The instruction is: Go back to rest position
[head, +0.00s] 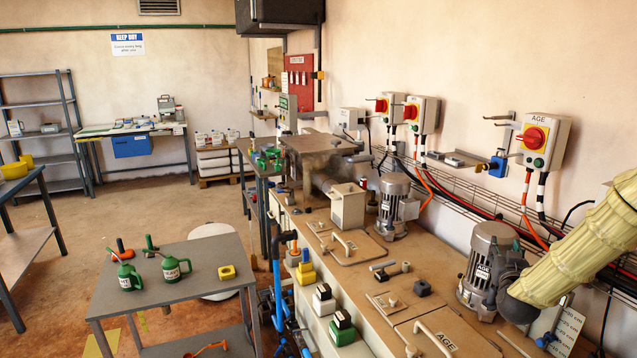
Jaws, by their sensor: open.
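My arm, in a pale yellow sleeve, comes in from the right edge of the head view.
A long beige tank bench (350,300) with lidded hatches and another motor (393,205) runs along the right wall. Red-knobbed switch boxes (541,142) and cables are on that wall. A grey trolley (185,292) holds two green jugs. Open floor lies at the left.

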